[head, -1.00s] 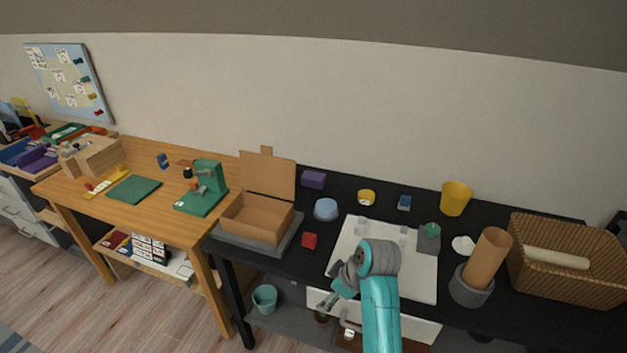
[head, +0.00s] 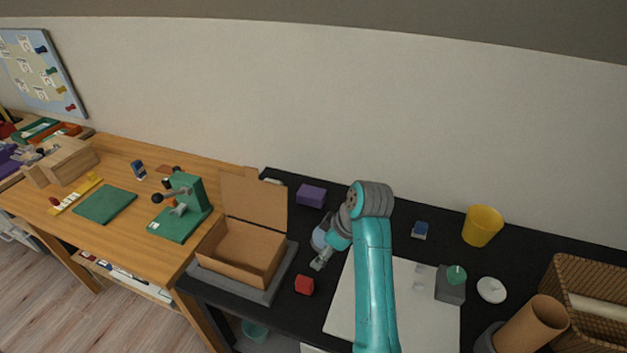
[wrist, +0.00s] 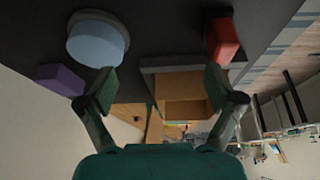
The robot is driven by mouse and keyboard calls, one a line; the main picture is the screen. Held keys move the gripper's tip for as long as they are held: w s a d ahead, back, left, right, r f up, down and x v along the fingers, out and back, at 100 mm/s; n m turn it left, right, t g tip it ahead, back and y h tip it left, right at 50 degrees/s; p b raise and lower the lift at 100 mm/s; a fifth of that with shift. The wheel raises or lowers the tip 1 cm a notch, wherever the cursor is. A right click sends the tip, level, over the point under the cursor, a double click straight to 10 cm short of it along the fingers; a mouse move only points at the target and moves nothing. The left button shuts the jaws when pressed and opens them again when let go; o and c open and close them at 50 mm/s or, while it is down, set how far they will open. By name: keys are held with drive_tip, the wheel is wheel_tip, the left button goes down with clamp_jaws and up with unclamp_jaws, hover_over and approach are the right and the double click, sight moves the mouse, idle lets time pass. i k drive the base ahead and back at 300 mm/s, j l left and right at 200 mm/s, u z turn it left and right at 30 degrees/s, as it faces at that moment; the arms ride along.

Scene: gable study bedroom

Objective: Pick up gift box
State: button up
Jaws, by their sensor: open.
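No wrapped or ribboned box shows, so I cannot tell for sure which thing is the gift box. A small red box (head: 304,285) lies on the black table, right of the open cardboard box (head: 241,250). A purple box (head: 311,195) lies further back. My gripper (head: 320,262) hangs above the table near the red box, in front of a light blue round tin (head: 320,238) that it partly hides. In the wrist view my gripper (wrist: 160,90) is open and empty. The red box (wrist: 224,40) appears near its right finger, the purple box (wrist: 60,78) near its left.
The cardboard box stands on a grey tray (head: 262,293) with its lid up. A white board (head: 342,300) lies right of the red box. A yellow cup (head: 482,226), a grey block (head: 450,285), a cardboard tube (head: 530,325) and a wicker basket (head: 585,280) stand further right.

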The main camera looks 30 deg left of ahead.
sight(308, 195)
drive_tip(key=i+j, duration=0.6)
drive_tip(key=i, duration=0.15)
